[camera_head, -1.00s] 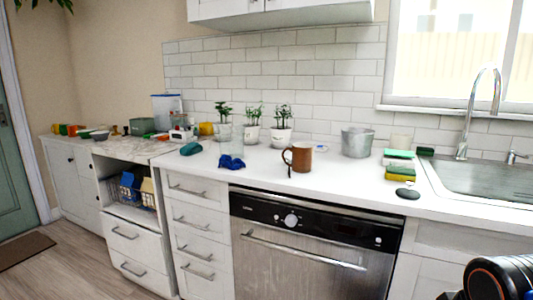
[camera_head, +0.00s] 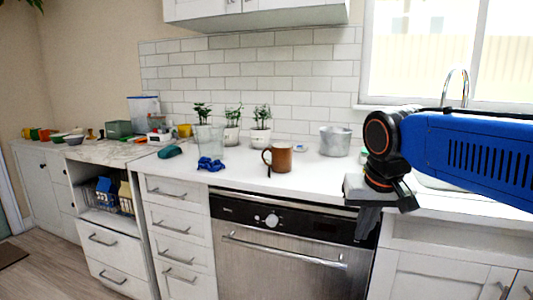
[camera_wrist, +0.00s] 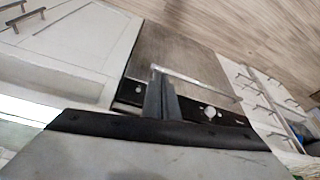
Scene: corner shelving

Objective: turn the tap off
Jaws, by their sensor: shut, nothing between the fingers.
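The tap (camera_head: 457,86) is a curved chrome spout in front of the window at the right of the head view. Only its upper bend shows; its base and lever are hidden behind my blue arm. A small edge of the sink (camera_head: 432,183) shows below the arm, and I cannot see whether water runs. My gripper (camera_head: 367,222) points downward in front of the counter edge, to the left of the tap and apart from it. Its fingers (camera_wrist: 156,82) are shut and empty in the wrist view, which shows no tap.
The dishwasher (camera_head: 285,255) is below and left of my gripper. On the counter (camera_head: 225,179) stand a brown mug (camera_head: 281,158), a metal pot (camera_head: 335,142), a blue object (camera_head: 211,164) and potted plants (camera_head: 260,130). The window (camera_head: 420,50) is behind the sink.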

